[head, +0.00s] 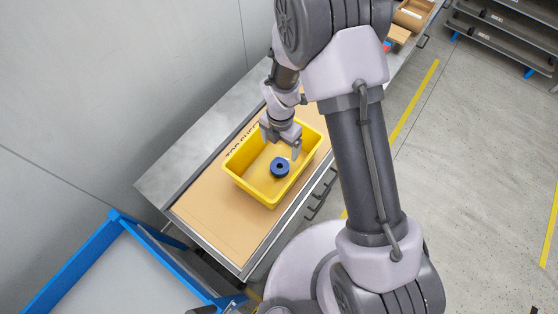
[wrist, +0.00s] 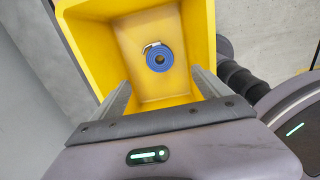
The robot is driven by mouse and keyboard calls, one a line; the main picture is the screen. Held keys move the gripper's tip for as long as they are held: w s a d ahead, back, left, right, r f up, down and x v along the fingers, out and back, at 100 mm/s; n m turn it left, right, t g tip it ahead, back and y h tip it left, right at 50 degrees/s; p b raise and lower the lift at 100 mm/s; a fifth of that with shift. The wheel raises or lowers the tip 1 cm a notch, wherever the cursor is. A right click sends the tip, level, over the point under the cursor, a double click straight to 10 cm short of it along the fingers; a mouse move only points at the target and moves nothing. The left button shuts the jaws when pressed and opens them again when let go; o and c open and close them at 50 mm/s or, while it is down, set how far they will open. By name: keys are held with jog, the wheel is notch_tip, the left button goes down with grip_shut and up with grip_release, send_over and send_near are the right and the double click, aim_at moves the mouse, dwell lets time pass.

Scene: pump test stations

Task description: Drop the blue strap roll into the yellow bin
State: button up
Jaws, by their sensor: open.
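The blue strap roll (head: 280,167) lies inside the yellow bin (head: 241,183), on its floor. In the wrist view the strap roll (wrist: 158,57) shows as a coiled blue ring with a dark centre and a pale end piece, and the yellow bin (wrist: 94,50) surrounds it. My gripper (head: 281,147) is over the bin, at its far side in the head view. In the wrist view my gripper (wrist: 160,88) has its two fingers spread wide, with nothing between them. The roll is apart from the fingers.
The bin stands on a bench with a tan top (head: 215,215). A grey wall rises behind the bench. A blue-framed cart (head: 85,262) is at the lower left. A cardboard box (head: 410,17) sits at the upper right, with grey shelves (head: 510,22) beyond.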

notch_tip(320, 180, up, 17)
jog(key=p, duration=0.1)
jog(key=shift+f, duration=0.15)
jog(key=s+d+f+m+t+b, duration=0.2)
jog(key=s+m+b, duration=0.3)
jog(key=m+b, duration=0.4)
jog(key=s+d+f+m+t+y+b, duration=0.1)
jog(key=s+d+f+m+t+b, duration=0.1)
jog(key=s+m+b, duration=0.4)
jog(key=s+d+f+m+t+y+b, duration=0.1)
jog(key=s+d+f+m+b, duration=0.3)
jog(key=m+b, duration=0.9)
jog(key=s+f+m, duration=0.1)
jog(key=s+m, duration=0.1)
jog(key=m, duration=0.2)
jog(key=shift+s+d+f+m+t, duration=0.15)
jog(key=shift+d+f+m+t, duration=0.1)
jog(key=shift+m+t, duration=0.15)
